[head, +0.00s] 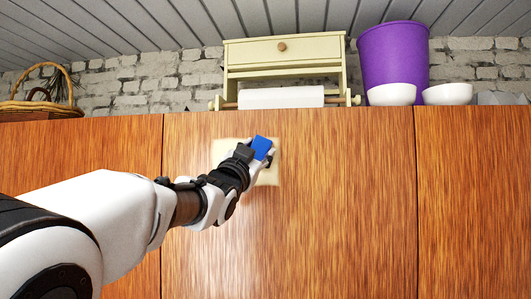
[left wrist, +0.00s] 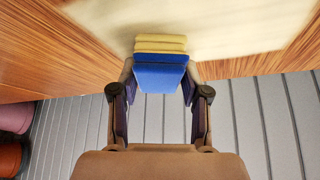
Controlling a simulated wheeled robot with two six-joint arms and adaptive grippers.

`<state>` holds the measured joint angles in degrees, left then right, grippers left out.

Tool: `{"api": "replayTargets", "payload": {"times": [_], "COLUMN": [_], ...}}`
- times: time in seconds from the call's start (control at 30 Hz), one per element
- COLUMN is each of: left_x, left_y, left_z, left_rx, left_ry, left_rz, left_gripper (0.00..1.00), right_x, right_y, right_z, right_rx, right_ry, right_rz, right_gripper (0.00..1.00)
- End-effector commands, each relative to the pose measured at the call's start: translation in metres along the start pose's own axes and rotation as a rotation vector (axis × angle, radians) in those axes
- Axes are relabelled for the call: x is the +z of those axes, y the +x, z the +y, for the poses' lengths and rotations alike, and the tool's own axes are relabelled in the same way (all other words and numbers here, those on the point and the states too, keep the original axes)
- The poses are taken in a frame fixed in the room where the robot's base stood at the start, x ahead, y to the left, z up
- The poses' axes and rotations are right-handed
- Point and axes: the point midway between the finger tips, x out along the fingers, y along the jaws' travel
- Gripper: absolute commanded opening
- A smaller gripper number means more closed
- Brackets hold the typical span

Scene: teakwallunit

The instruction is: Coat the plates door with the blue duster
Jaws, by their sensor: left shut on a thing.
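My left gripper (head: 258,156) is shut on the blue duster (head: 262,147), in front of the middle wooden door (head: 340,200). In the left wrist view the gripper (left wrist: 159,90) has one finger on each side of the blue duster block (left wrist: 160,75). Its yellow layered pad (left wrist: 160,43) is against or very close to the door; exact contact cannot be told. A pale cream patch (head: 222,152) covers a small upper part of the door, around and behind the duster. The rest of that door shows bare wood grain. My right gripper is not in view.
On top of the unit stand a wicker basket (head: 40,104), a cream drawer rack with a paper roll (head: 282,98), a purple bucket (head: 394,55) and white bowls (head: 447,94). Further wooden doors flank this one. The door fronts are otherwise clear.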

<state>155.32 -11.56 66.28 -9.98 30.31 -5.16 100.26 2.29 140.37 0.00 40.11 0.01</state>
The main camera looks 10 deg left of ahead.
Motion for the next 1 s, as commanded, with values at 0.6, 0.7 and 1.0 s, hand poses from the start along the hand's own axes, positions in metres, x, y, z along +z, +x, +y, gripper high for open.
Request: {"api": "replayTargets", "payload": {"times": [0.6, 0.7, 1.0], "left_x": [0.018, 0.019, 0.028], "left_y": [-0.011, -0.012, -0.016], "left_z": [-0.046, -0.049, -0.071], "left_rx": [-0.001, 0.0, -0.002], "left_ry": [-0.001, 0.0, -0.001], "left_rz": [-0.001, 0.0, -0.001], "left_gripper": [0.18, 0.18, 0.18], "right_x": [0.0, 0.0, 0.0], "right_y": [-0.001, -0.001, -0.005], "right_z": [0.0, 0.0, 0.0], "right_rx": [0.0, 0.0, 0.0], "right_ry": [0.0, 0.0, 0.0], "right_rz": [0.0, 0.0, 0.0], "right_gripper": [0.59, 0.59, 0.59]}}
